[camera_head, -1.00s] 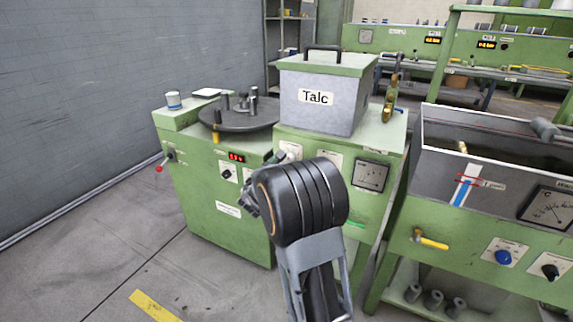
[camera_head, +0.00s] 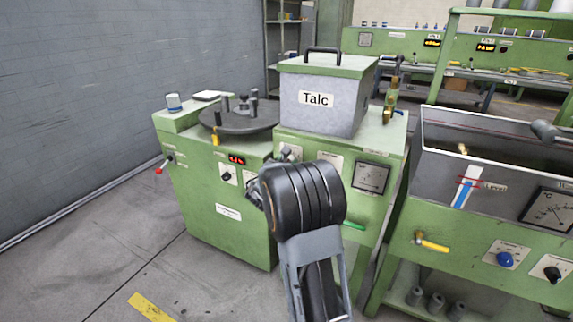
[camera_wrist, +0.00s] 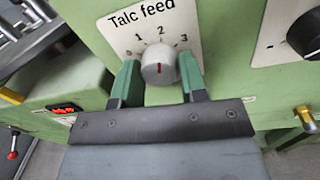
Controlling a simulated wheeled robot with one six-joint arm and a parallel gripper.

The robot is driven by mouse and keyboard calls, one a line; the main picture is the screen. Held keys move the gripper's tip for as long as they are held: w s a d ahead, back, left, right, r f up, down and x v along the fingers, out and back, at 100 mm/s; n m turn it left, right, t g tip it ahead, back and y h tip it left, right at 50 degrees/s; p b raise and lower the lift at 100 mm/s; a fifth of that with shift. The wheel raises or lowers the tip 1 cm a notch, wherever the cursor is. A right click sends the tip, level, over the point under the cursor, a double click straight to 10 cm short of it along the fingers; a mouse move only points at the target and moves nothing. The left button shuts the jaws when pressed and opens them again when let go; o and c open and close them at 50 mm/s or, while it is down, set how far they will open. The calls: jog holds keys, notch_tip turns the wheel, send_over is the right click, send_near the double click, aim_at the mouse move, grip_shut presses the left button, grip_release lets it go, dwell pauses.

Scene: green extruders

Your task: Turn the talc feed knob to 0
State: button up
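My gripper (camera_wrist: 160,72) is open, with one green finger on each side of the knob and a narrow gap at each; contact is not clear. In the head view my wrist hides the knob and most of my gripper (camera_head: 256,190).
A grey box labelled Talc (camera_head: 318,112) stands on the green machine (camera_head: 228,205). A dial gauge (camera_head: 371,177) sits right of my arm. A trough with a yellow-handled valve (camera_head: 432,242) stands farther right. Open floor lies at the left.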

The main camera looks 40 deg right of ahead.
jog(key=shift+c, duration=1.4)
jog(key=shift+a, duration=0.15)
jog(key=shift+c, duration=0.5)
